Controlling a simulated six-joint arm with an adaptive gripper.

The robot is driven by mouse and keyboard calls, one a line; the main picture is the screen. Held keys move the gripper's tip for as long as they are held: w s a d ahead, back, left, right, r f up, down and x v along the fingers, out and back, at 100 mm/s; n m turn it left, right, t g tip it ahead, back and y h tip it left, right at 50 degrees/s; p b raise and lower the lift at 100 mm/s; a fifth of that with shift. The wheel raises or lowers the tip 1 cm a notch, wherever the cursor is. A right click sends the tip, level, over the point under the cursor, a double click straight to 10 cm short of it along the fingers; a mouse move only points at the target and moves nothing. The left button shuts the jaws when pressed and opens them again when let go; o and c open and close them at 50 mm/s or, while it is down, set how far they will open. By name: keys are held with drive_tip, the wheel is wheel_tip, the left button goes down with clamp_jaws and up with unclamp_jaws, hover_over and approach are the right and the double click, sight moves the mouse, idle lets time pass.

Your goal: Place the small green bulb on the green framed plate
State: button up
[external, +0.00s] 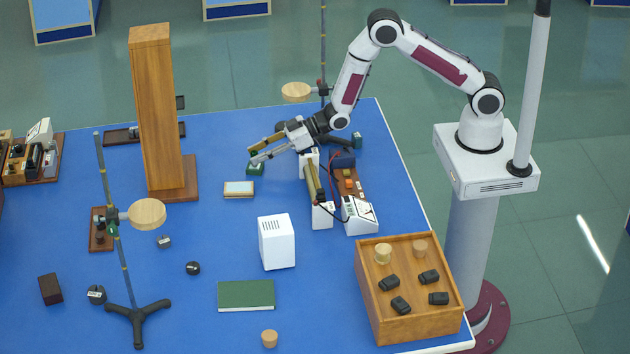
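A tall wooden column (158,110) stands left of my gripper. An instrument with wires (348,185) stands close to its right. A white box (276,242), a green book (246,295), a wooden crate (415,325) and a rod stand (123,270) stand nearer the front.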

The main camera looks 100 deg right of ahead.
drive_tip(key=shift+r, duration=0.15)
drive_tip(key=shift+s+r, duration=0.25)
drive_tip(key=shift+s, duration=0.35)
drive_tip(key=shift+v, duration=0.85)
wheel_tip(320, 180, up, 7)
drive_tip(key=shift+r, duration=0.15)
